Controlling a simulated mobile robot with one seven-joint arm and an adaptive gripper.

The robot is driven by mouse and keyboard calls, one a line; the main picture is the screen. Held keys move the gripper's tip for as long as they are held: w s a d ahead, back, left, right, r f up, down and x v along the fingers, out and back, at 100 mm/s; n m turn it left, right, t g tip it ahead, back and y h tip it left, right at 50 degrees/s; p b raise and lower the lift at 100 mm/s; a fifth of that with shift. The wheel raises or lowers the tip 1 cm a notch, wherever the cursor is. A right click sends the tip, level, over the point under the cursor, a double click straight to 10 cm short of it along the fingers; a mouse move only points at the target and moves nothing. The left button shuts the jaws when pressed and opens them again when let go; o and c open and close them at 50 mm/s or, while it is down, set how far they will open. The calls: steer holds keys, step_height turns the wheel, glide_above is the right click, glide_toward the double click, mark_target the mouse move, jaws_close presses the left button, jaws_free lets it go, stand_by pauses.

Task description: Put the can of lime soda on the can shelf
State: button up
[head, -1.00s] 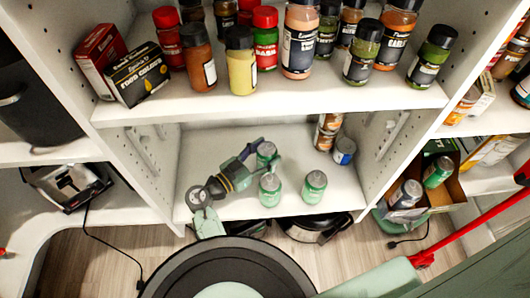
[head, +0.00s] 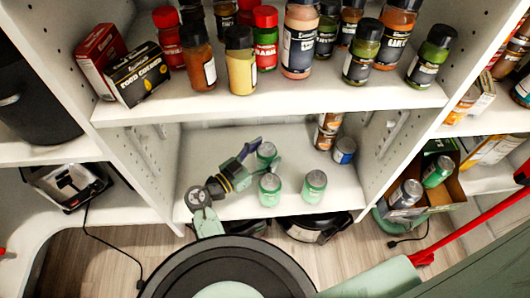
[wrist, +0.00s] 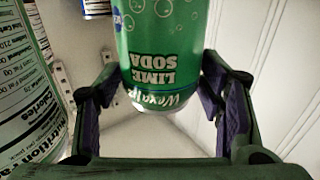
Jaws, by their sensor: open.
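A green can of lime soda (head: 267,151) stands upright on the middle shelf (head: 222,150), toward its back. In the wrist view the lime soda can (wrist: 160,55) shows its label upside down, and part of it is cut off by the top edge. My gripper (head: 264,157) is open, with one finger on each side of this can. In the wrist view a gap shows between the can and the purple finger pads. Two more green cans stand in front on the same shelf, one at left (head: 270,190) and one at right (head: 314,187).
Brown-orange cans (head: 327,132) and a blue-silver can (head: 344,150) stand at the shelf's back right. The upper shelf (head: 270,105) with several spice jars hangs above my gripper. An open box with cans (head: 437,170) is at right. The shelf's left part is clear.

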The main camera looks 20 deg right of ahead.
steer(key=b+v, duration=0.2)
steer(key=v, duration=0.9)
steer(key=shift+a, duration=0.4)
